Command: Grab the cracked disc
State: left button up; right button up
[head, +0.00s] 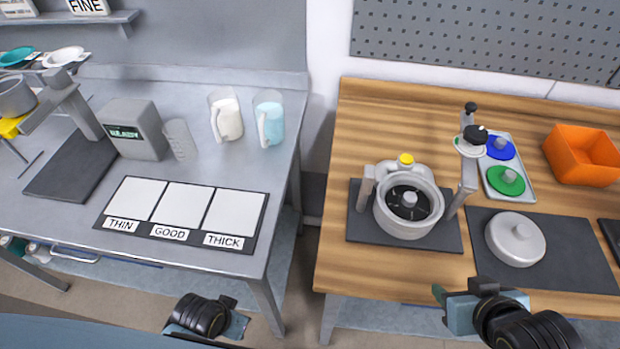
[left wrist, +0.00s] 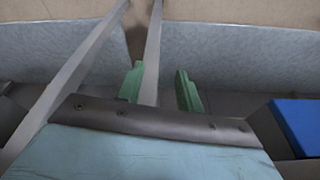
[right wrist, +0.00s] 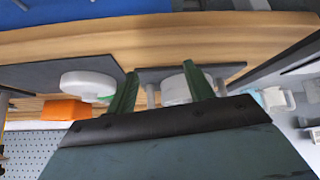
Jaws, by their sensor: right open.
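No crack can be made out on any disc at this size. A dark disc with a grey hub (head: 409,200) sits inside the open grey pot (head: 408,226). A blue disc (head: 501,148) and a green disc (head: 506,182) lie in a pale tray (head: 526,190). A white disc with a black knob (head: 471,146) is at the upright post right of the pot. My right gripper (head: 440,293) is open and empty at the wooden table's front edge, below the pot. Its spread green fingers show in the right wrist view (right wrist: 160,88). My left gripper (left wrist: 158,85) is open and empty, low before the grey table.
A round grey lid (head: 515,241) lies on a dark mat right of the pot. An orange bin (head: 583,156) stands at the back right. The grey table holds a THIN/GOOD/THICK board (head: 182,212), a display box (head: 136,128) and two jugs. A gap separates the tables.

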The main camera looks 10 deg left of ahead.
jog(key=w+a+r+n+t+y, duration=0.1)
jog(key=w+a+r+t+y, duration=0.15)
jog(key=w, duration=0.25)
jog(key=n+t+y, duration=0.1)
jog(key=y, duration=0.1)
send_near(412, 199)
jog(key=x, duration=0.3)
jog(key=shift+w+a+f+h, duration=0.1)
jog(key=shift+a+f+h, duration=0.2)
jog(key=shift+a, duration=0.2)
jog(key=shift+x, duration=2.7)
pick_arm(q)
jog(key=s+a+f+g, duration=0.1)
jog(key=s+a+f, duration=0.2)
jog(key=s+f, duration=1.5)
notch_tip(412, 199, down, 4)
jog(key=shift+s+f+g, duration=0.1)
jog(key=shift+s+g, duration=0.2)
jog(key=shift+s, duration=0.05)
pick_arm(e)
jog(key=shift+w+d+r, duration=0.15)
jog(key=shift+d, duration=0.1)
pick_arm(q)
jog(key=shift+a, duration=0.1)
pick_arm(e)
grip_shut()
